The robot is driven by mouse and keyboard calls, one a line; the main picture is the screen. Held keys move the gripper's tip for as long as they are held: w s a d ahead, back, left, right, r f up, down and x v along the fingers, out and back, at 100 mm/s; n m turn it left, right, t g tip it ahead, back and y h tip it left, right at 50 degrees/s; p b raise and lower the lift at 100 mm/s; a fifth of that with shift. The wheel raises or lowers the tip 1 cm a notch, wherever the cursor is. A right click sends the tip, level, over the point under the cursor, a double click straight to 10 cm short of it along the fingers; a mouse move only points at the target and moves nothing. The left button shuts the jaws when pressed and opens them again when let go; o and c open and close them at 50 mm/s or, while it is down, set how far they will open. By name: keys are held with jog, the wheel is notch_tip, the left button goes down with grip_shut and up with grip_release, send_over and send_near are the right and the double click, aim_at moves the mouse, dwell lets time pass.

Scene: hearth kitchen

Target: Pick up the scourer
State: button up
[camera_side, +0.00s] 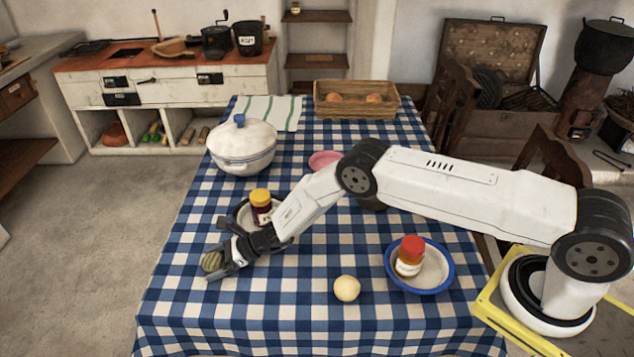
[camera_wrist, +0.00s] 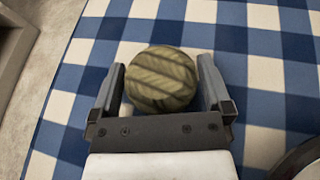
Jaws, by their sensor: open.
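The scourer (camera_side: 212,262) is a round, greenish-brown striped thing on the blue checked tablecloth, near the table's left edge. In the wrist view the scourer (camera_wrist: 161,80) lies between the two fingers, with a gap on each side. My gripper (camera_side: 219,264) is open around it, and its fingers reach along both sides. In the wrist view my gripper (camera_wrist: 162,84) shows both fingertips apart. The near side of the scourer is partly hidden by a finger in the side view.
Close behind my gripper, a jar with a yellow lid (camera_side: 260,206) stands on a dark-rimmed plate (camera_side: 240,213). A blue-rimmed plate (camera_side: 440,272) holds a red-lidded jar (camera_side: 410,258). A pale ball (camera_side: 346,288) lies in front. A white lidded pot (camera_side: 241,147) stands farther back.

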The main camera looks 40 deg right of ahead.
aim_at(214, 258)
jog(key=c, duration=0.9)
jog(key=shift+r, duration=0.15)
jog(key=shift+r, duration=1.55)
jog(key=shift+s+d+r, duration=0.8)
jog(key=shift+s+r, duration=0.8)
jog(key=shift+s, duration=0.6)
jog(key=shift+s+d+r, duration=0.8)
jog(key=shift+s+r, duration=0.8)
jog(key=shift+s, duration=0.55)
jog(key=shift+s+d+r, duration=0.8)
jog(key=shift+s+r, duration=0.8)
jog(key=shift+s, duration=0.6)
